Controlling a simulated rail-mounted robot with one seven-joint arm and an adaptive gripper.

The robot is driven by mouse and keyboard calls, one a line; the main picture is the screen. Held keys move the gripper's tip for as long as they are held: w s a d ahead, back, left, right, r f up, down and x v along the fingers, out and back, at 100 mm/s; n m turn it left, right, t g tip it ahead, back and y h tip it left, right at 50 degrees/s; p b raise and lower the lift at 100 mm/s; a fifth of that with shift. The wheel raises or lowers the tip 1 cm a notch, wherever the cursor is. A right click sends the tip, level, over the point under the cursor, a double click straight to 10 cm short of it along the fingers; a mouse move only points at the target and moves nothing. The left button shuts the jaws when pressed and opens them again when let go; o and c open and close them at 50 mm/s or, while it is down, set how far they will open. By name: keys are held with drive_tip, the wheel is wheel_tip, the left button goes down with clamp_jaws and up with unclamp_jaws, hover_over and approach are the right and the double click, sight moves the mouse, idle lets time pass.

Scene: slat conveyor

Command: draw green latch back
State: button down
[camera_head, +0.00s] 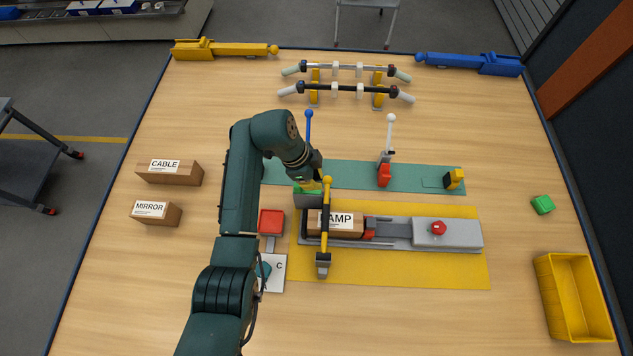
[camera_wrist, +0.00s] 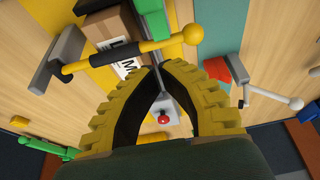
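A long green piece (camera_wrist: 45,147), which looks like a latch, shows small at the table edge in the lower left of the wrist view. I cannot make out its position in detail, and I do not see it in the head view. My gripper (camera_head: 316,184) is over the teal strip, beside the yellow-knobbed lever and far from that piece. In the wrist view the gripper's fingertips (camera_wrist: 161,68) come together with nothing visible between them. A green part (camera_head: 305,187) at the blue-knobbed lever is close to my gripper and partly hidden by it.
The yellow-knobbed lever (camera_head: 326,205) crosses the LAMP box (camera_head: 347,229). A white-knobbed lever (camera_head: 389,135) stands to the right. A yellow latch (camera_head: 222,49) and a blue latch (camera_head: 470,63) lie along the far edge. A yellow bin (camera_head: 549,301) stands at right.

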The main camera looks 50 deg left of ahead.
drive_tip(key=v, duration=0.5)
drive_tip(key=shift+d+r, duration=0.1)
idle(0.3)
